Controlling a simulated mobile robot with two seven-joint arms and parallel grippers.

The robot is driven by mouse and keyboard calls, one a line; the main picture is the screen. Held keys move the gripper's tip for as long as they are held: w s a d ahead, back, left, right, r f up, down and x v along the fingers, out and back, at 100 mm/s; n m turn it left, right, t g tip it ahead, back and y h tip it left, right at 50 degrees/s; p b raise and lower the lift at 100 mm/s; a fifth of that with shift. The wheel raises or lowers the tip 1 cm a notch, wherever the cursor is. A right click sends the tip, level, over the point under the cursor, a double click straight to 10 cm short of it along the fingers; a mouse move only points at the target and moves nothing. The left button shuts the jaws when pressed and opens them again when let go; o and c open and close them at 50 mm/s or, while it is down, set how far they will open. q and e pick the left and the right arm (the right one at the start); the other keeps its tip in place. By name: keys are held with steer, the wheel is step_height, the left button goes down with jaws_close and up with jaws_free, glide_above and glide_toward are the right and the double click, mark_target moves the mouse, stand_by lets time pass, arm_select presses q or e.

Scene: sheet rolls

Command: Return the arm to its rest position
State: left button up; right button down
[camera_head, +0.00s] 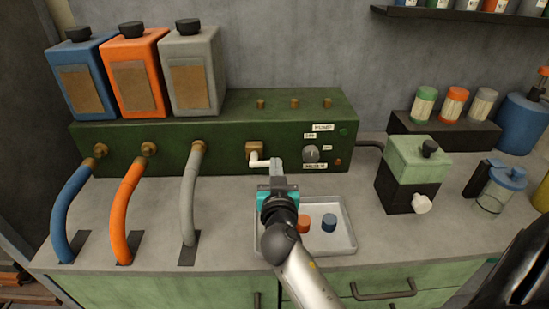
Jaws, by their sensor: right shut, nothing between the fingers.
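My right arm (308,279) reaches up from the lower edge over the counter. Its gripper (277,166) is shut and empty, fingers pointing away toward the green pump box (225,125). The fingertips are close to a white lever or spout (260,162) on a brass fitting (254,148) at the box's front. I cannot tell whether they touch it. The wrist hides part of a grey tray (342,247) below. My left gripper is not in view.
An orange cap (303,224) and a blue cap (329,222) lie in the tray. Blue (69,204), orange (128,204) and grey (190,200) hoses stand left. A green and black device (414,168) stands right. A shelf (460,16) hangs at upper right.

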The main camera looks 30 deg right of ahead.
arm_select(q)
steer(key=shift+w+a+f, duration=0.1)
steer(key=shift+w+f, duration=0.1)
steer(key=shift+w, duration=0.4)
arm_select(e)
steer(key=shift+v, duration=2.4)
